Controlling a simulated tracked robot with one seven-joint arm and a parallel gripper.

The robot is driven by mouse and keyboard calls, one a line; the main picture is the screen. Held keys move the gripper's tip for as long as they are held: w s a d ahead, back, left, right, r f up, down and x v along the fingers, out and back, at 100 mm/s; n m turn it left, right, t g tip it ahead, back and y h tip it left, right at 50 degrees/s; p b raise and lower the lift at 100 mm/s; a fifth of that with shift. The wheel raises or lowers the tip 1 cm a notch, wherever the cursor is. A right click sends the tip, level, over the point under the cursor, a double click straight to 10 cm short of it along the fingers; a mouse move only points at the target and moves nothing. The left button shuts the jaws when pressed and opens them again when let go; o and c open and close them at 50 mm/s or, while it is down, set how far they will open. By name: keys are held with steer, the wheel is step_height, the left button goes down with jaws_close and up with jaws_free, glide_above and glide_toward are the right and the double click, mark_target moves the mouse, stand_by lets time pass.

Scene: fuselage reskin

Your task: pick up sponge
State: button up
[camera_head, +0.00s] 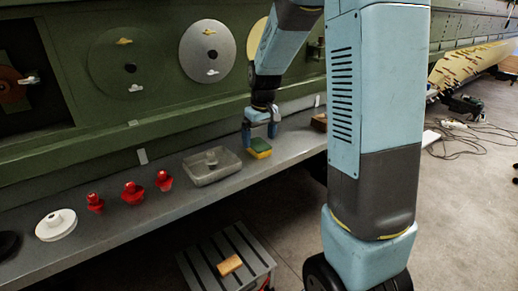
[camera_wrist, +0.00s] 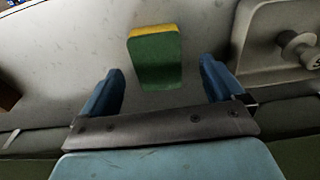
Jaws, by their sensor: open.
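The sponge (camera_head: 258,148) is a small block, green on top with a yellow layer, lying on the grey bench ledge. In the wrist view the sponge (camera_wrist: 155,60) lies ahead of the gap between my fingertips, roughly in the middle. My gripper (camera_head: 261,131) is just above and beside the sponge in the head view. In the wrist view my gripper (camera_wrist: 160,80) has its two blue fingers spread apart, with nothing between the finger pads that I can see gripped. Whether a finger touches the sponge is not clear.
A grey tray (camera_head: 199,176) with a knob stands left of the sponge; it also shows in the wrist view (camera_wrist: 250,45). Several red knobs (camera_head: 132,195) and a white disc (camera_head: 56,226) sit further left. A brown block (camera_head: 319,121) lies to the right. A green panelled wall (camera_head: 150,110) rises behind the ledge.

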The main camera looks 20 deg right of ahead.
mark_target(259, 144)
steer(key=shift+w+f, duration=0.25)
steer(key=shift+f, duration=0.7)
steer(key=shift+w+f, duration=0.2)
steer(key=shift+f, duration=0.7)
steer(key=c, duration=1)
